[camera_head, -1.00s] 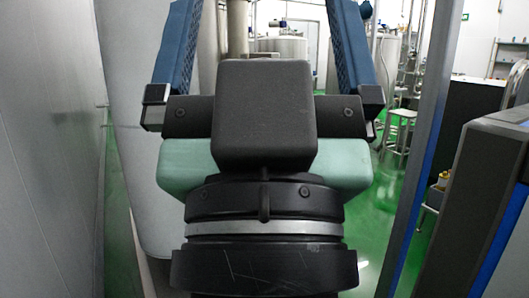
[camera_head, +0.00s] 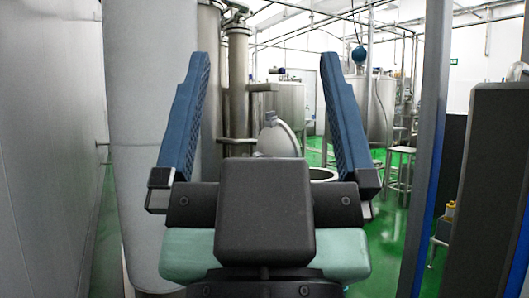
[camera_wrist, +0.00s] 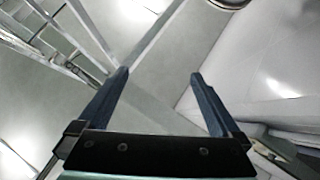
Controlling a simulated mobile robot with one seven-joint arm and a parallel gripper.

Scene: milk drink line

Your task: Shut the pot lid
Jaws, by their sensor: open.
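My gripper (camera_head: 266,56) is open and empty, with two blue fingers pointing up in the head view. It also shows open in the wrist view (camera_wrist: 159,73), with nothing between the fingers. Behind it in the head view is a grey domed shape with a pale curved edge, which looks like the pot lid (camera_head: 278,139), standing raised. A round rim, seemingly of the pot (camera_head: 322,174), shows at its lower right. My gripper's body hides most of the pot. The gripper appears apart from the lid.
A large grey cylinder (camera_head: 150,120) and wall stand close on the left. A blue-edged post (camera_head: 428,150) and a dark cabinet (camera_head: 490,180) stand on the right. Steel tanks (camera_head: 282,103) and a stool (camera_head: 400,168) are farther back. Green floor (camera_head: 385,235) shows between.

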